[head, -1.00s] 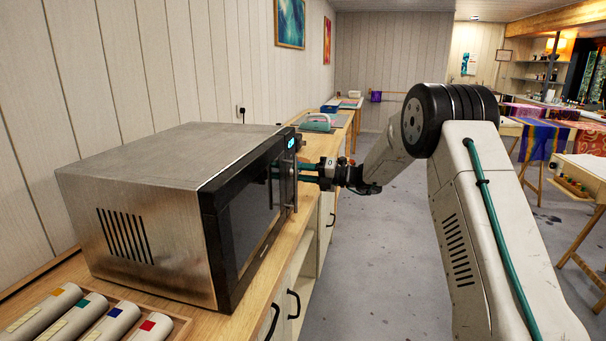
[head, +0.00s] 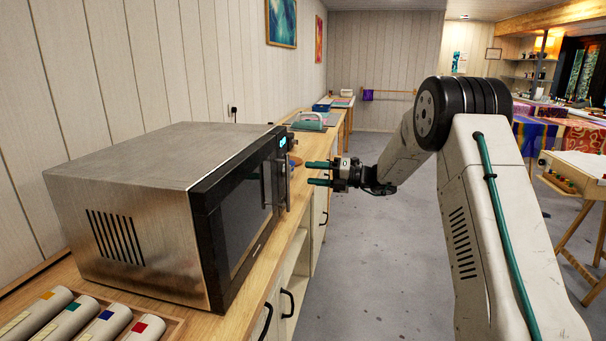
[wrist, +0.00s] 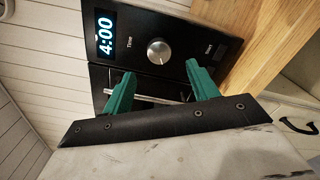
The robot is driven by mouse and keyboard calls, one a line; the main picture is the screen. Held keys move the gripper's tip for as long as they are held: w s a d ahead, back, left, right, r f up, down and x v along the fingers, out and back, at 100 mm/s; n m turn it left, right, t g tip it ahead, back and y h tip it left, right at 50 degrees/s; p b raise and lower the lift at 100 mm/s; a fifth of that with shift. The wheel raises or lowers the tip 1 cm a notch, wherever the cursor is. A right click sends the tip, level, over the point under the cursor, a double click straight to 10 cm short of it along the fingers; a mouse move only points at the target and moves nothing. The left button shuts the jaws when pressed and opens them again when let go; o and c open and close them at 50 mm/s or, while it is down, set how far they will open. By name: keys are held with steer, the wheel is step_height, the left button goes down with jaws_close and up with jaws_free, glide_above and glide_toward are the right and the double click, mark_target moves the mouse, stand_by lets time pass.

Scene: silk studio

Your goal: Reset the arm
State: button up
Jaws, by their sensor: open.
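My gripper (head: 318,173) is open and empty, its two green fingers pointing left at the microwave. It is apart from the microwave's door handle (head: 283,182), with a small gap between. The steel and black microwave (head: 165,165) sits on the wooden counter with its door closed. In the wrist view my gripper (wrist: 160,92) shows both green fingers spread, with the handle bar (wrist: 150,99) seen beyond and between them. The microwave's control panel (wrist: 165,45) shows a knob and a lit 4:00.
The wooden counter (head: 292,254) runs along the left wall, with labelled cylinders (head: 95,328) at its near end and a teal-lidded device (head: 310,121) farther back. The grey floor (head: 367,260) beside the counter is clear. Tables with cloths (head: 540,140) stand at the right.

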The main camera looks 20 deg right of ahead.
steer(key=shift+s+d, duration=0.3)
steer(key=shift+d, duration=0.25)
steer(key=s+a+f+n+g+h, duration=0.1)
steer(key=s+a+f+n+g, duration=0.15)
steer(key=s+f+n, duration=0.35)
steer(key=s+a+r+n+g+h, duration=0.1)
steer(key=s+a+n+g+h, duration=0.15)
steer(key=s+n, duration=0.4)
steer(key=s+a+r+n+g+h, duration=0.1)
steer(key=s+n+g, duration=0.2)
steer(key=s+n, duration=0.35)
steer(key=s+r+n+h, duration=0.2)
steer(key=s+n, duration=0.4)
steer(key=s, duration=0.5)
steer(key=s+r+n+h, duration=0.3)
steer(key=s+n+h, duration=0.2)
steer(key=s, duration=0.7)
steer(key=s+d+r+n+h, duration=0.1)
steer(key=s+n+h, duration=0.3)
steer(key=s, duration=0.7)
steer(key=shift+s+r+n, duration=0.2)
steer(key=shift+r+n, duration=0.5)
steer(key=shift+n, duration=0.6)
